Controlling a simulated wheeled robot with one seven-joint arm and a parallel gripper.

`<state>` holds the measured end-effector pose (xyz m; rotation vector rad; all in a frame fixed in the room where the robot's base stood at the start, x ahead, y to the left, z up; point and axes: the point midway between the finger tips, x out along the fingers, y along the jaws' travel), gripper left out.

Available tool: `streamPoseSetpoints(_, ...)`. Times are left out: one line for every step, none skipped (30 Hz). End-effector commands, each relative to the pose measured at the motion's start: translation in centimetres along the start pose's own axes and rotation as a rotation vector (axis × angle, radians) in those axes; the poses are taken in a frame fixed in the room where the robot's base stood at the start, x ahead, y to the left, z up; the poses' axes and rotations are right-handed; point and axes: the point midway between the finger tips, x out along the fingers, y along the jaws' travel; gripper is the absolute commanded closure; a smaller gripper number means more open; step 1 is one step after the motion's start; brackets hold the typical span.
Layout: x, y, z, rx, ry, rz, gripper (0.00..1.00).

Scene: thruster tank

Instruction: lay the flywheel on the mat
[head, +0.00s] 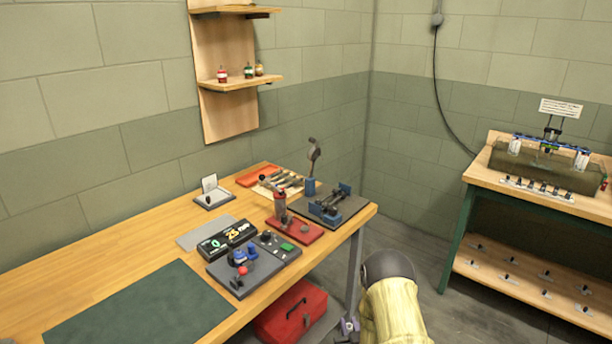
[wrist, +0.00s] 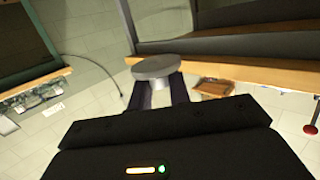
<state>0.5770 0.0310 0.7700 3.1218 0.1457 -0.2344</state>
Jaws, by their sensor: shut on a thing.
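A round grey disc, which looks like the flywheel (wrist: 156,66), is between the two dark fingers of my gripper (wrist: 159,88) in the wrist view. My gripper is shut on it and holds it in the air. The fingers hide part of its lower side. In the head view, the dark green mat (head: 145,310) lies flat on the near left of the wooden workbench, with nothing on it. My arm is right of the workbench there, apart from the mat. The flywheel cannot be made out in the head view.
A black control box with a red knob (head: 252,268) stands right of the mat, beside a display (head: 228,240) and a grey sheet (head: 205,233). A red-based press (head: 292,228) and a blue-jawed fixture (head: 333,207) stand farther back. A red toolbox (head: 290,312) is below.

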Motion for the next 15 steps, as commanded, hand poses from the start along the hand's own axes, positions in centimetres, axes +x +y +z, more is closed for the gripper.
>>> streamPoseSetpoints(0.0, 0.8, 0.8, 0.004, -0.002, 0.022, 1.0)
streamPoseSetpoints(0.1, 1.2, 1.1, 0.006, -0.001, 0.034, 1.0)
streamPoseSetpoints(0.2, 1.6, 1.6, 0.008, -0.001, 0.048, 1.0)
streamPoseSetpoints(0.2, 2.0, 1.9, 0.01, -0.001, 0.06, 1.0)
streamPoseSetpoints(0.3, 2.4, 2.2, 0.011, 0.0, 0.071, 1.0)
streamPoseSetpoints(0.3, 2.9, 2.6, 0.013, 0.0, 0.086, 1.0)
streamPoseSetpoints(0.3, 3.3, 3.0, 0.015, -0.001, 0.097, 1.0)
streamPoseSetpoints(0.3, 3.1, 3.0, 0.013, -0.001, 0.095, 1.0)
streamPoseSetpoints(0.3, 3.0, 2.9, 0.013, -0.002, 0.092, 1.0)
streamPoseSetpoints(0.3, 3.0, 3.0, 0.012, -0.004, 0.09, 1.0)
streamPoseSetpoints(0.3, 3.0, 3.0, 0.012, -0.005, 0.09, 1.0)
streamPoseSetpoints(0.3, 2.9, 3.1, 0.012, -0.007, 0.09, 1.0)
streamPoseSetpoints(0.3, 3.0, 3.1, 0.011, -0.007, 0.091, 1.0)
streamPoseSetpoints(0.3, 3.0, 3.1, 0.012, -0.008, 0.09, 1.0)
streamPoseSetpoints(0.3, 2.9, 3.1, 0.011, -0.008, 0.089, 1.0)
